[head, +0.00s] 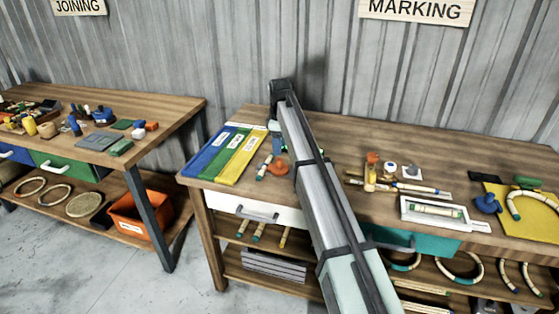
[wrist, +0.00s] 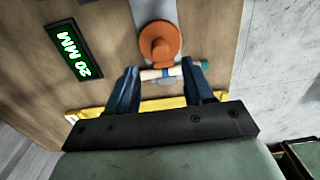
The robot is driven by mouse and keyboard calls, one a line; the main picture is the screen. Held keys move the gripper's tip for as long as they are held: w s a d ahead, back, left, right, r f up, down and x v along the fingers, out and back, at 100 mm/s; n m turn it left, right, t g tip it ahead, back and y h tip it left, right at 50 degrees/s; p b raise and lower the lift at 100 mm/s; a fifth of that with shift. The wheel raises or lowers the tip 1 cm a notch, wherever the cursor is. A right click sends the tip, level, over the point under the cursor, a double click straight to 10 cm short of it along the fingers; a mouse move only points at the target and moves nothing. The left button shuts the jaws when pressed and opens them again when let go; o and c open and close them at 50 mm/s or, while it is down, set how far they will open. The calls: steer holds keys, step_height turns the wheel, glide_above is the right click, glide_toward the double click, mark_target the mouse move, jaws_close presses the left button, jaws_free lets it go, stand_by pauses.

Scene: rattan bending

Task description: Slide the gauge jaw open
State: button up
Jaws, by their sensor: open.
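In the wrist view my gripper (wrist: 159,67) is open, its two blue fingers apart. A short cream rattan piece (wrist: 150,74) with a blue band and a teal end lies across the space between the fingertips; I cannot tell whether they touch it. A small grey part shows just behind it. An orange round part with a knob (wrist: 160,42) sits just beyond the fingertips. A black display (wrist: 74,52) reads 20 MM in green, to the left. I cannot pick out the gauge jaw for certain. In the head view the orange part (head: 280,167) shows beside my arm, which hides much around it.
Blue, green and yellow strips (head: 222,153) lie left of my arm on the marking bench. To the right stand a white tray (head: 405,211) holding a rattan piece, small tools and a yellow mat (head: 535,222). A joining bench (head: 165,107) stands further left.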

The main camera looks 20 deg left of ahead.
mark_target(280, 159)
step_height(280, 159, down, 7)
steer(key=shift+r, duration=0.1)
stand_by(0.3)
steer(key=shift+c, duration=0.3)
jaws_close()
stand_by(0.3)
